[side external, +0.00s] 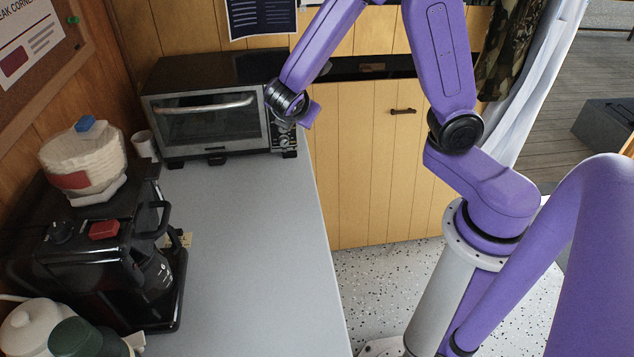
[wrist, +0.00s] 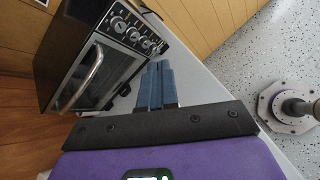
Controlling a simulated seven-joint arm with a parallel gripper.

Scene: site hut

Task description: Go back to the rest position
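My gripper (wrist: 158,72) shows in the wrist view as two blue fingers side by side, touching or nearly so, with nothing seen between them. In the side view my gripper (side external: 308,114) is in front of the right end of the toaster oven (side external: 205,112), by its control knobs; its fingers are too small to make out there. The oven's glass door is shut. In the wrist view the oven (wrist: 92,75) lies left of the fingers, with its handle and knobs in sight. The gap between gripper and oven cannot be told.
The grey counter (side external: 240,240) is clear in the middle. A black coffee maker (side external: 95,255), a white mug (side external: 145,145), a stack of filters (side external: 85,165) and a white pot (side external: 35,330) stand at left. Wooden cabinets (side external: 375,170) are behind; speckled floor (side external: 385,280) lies right.

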